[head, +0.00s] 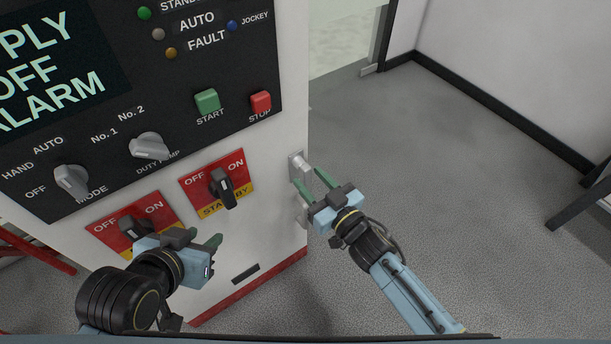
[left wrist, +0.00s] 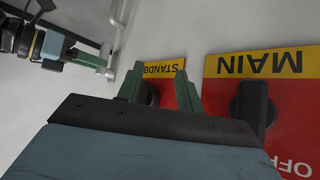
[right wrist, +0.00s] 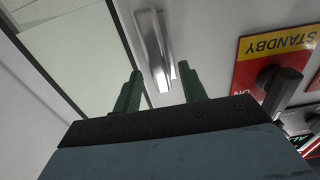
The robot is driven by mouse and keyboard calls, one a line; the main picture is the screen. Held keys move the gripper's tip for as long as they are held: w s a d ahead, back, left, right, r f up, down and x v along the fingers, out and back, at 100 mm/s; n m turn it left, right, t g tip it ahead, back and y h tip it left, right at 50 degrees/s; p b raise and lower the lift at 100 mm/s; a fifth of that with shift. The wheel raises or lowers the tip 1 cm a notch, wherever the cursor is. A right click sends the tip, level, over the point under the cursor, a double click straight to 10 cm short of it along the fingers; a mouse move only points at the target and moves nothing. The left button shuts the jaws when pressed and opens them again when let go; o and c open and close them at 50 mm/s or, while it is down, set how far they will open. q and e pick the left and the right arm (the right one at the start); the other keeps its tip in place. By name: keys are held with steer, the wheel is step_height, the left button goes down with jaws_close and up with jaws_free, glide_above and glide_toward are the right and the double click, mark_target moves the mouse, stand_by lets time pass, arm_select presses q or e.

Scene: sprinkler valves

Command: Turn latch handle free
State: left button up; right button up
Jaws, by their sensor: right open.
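The latch handle is a silver bar on the cabinet's right edge. In the head view its upper part (head: 296,164) shows just beyond my right gripper (head: 308,184). In the right wrist view the handle (right wrist: 152,45) hangs ahead, its near end lying between the two green fingertips (right wrist: 160,82) in the picture. My right gripper is open, with no visible grip on the handle; contact cannot be told. My left gripper (head: 208,240) is open in front of the cabinet's lower panel. In the left wrist view its fingers (left wrist: 158,82) stand apart near the STANDBY switch.
The STANDBY switch (head: 223,188) and MAIN switch (left wrist: 252,105) sit on red and yellow plates. START (head: 207,101) and STOP (head: 261,101) buttons are above. Open grey floor (head: 450,170) lies right of the cabinet. A red frame (head: 35,248) stands at left.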

arm_select(q)
steer(key=shift+w+d+r+t+h+b, duration=0.25)
steer(key=shift+w+d+r+t, duration=0.15)
steer(key=shift+w+r+t, duration=0.4)
steer(key=shift+w+d+r+t+h+b, duration=0.25)
steer(key=shift+w+d+r+t, duration=0.15)
steer(key=shift+w+r+t, duration=0.35)
arm_select(e)
steer(key=shift+x, duration=1.45)
arm_select(q)
steer(key=shift+r, duration=0.15)
arm_select(e)
jaws_close()
